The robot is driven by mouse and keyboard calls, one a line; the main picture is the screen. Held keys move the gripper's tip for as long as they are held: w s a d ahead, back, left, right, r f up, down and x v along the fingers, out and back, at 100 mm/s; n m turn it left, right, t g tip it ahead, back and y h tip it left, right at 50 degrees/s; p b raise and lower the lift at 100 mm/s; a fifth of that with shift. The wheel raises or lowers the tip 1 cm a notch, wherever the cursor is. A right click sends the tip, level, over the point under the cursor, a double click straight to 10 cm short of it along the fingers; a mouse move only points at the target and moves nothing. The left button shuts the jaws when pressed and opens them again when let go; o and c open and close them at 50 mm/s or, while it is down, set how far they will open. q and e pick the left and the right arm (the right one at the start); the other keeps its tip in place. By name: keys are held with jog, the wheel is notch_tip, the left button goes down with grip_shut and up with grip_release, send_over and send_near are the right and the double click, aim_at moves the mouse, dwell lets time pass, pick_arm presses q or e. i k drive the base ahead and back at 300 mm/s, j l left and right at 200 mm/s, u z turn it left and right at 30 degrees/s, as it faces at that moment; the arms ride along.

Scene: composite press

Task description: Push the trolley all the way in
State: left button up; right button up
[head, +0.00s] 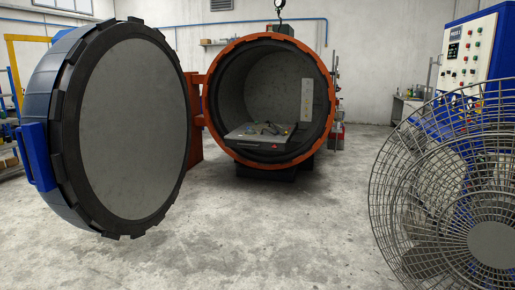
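The trolley (246,136) is a flat grey platform inside the round press chamber (275,85). Its front edge lies near the chamber's mouth, and several small coloured items lie on top. How far it reaches toward the back wall is hard to tell. The chamber has an orange rim (209,101). Its big round door (125,130) stands swung open to the left, with a blue handle (38,158) on its outer edge. Neither of my grippers shows in the head view.
A large wire-cage fan (492,245) stands close at the front right. A control cabinet (468,50) with buttons stands behind it. The grey concrete floor (270,225) before the chamber is clear. Yellow and blue racks stand at the far left.

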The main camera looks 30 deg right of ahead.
aim_at(265, 140)
jog(key=i+l+z, duration=0.35)
jog(key=i, duration=0.45)
jog(key=i+l+z, duration=0.1)
jog(key=i+z, duration=0.3)
jog(key=i, duration=0.45)
jog(key=i+j+z, duration=0.15)
jog(key=i+z, duration=0.2)
jog(key=i, duration=0.5)
jog(key=i+j+z, duration=0.1)
jog(key=i+z, duration=0.25)
jog(key=i, duration=1.45)
